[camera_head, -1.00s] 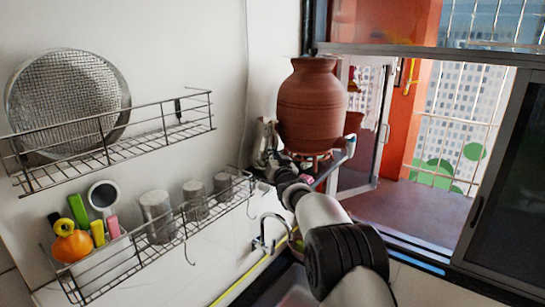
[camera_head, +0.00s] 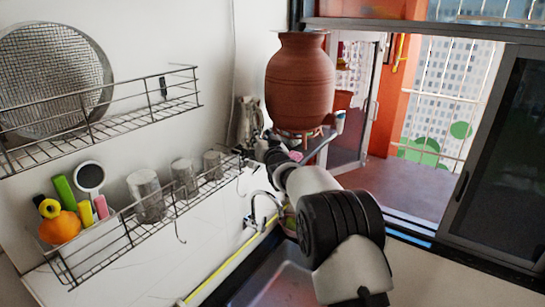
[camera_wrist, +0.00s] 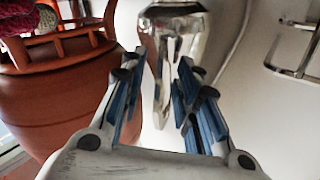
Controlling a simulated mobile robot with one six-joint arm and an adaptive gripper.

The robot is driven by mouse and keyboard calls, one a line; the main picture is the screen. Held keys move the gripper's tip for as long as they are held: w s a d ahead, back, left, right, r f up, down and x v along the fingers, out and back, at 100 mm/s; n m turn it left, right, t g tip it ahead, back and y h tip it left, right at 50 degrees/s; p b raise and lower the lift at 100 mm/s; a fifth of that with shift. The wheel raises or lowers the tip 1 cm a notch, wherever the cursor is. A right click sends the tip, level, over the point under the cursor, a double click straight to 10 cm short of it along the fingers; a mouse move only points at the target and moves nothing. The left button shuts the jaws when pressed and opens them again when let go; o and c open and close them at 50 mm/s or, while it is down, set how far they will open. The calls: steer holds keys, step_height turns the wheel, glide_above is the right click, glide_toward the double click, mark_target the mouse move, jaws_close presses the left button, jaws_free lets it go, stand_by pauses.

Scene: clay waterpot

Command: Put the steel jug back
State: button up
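The shiny steel jug (camera_head: 246,122) stands upright at the wall, left of the clay waterpot (camera_head: 300,80). In the wrist view, which looks upside down, the jug (camera_wrist: 178,38) is at top centre with its handle toward me. My gripper (camera_wrist: 160,100) is open, with blue-padded fingers either side of the handle and visible gaps; I cannot see any contact. In the head view my gripper (camera_head: 267,147) is small and dark, just in front of the jug's lower part, which it partly hides. What the jug's base rests on is hidden.
The clay pot (camera_wrist: 60,95) is close beside my gripper, on its reddish stand (camera_wrist: 70,32). A wire rack (camera_head: 160,215) with steel cups is at left, below another rack with a round sieve (camera_head: 55,80). A tap (camera_head: 262,208) and sink (camera_head: 275,280) lie below my arm.

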steer(key=b+v, duration=0.4)
steer(key=v, duration=1.1)
steer(key=shift+s+d, duration=0.2)
steer(key=shift+s, duration=0.05)
steer(key=shift+f, duration=0.1)
steer(key=s+d+g+h, duration=0.25)
steer(key=s+d, duration=0.25)
steer(key=s, duration=0.5)
steer(key=s+d+g+h, duration=0.25)
steer(key=s+d, duration=0.35)
steer(key=s, duration=0.4)
steer(key=s+d+f+g, duration=0.1)
steer(key=s+f+g, duration=0.1)
steer(key=s, duration=0.7)
steer(key=s+d+f+g, duration=0.1)
steer(key=s+f+g, duration=0.2)
steer(key=s, duration=0.7)
steer(key=s+d+f+g, duration=0.1)
steer(key=s+f+g, duration=0.1)
steer(key=s+f, duration=0.3)
steer(key=s, duration=0.4)
steer(key=shift+s+g, duration=0.25)
steer(key=shift+g, duration=0.15)
steer(key=shift+b, duration=0.35)
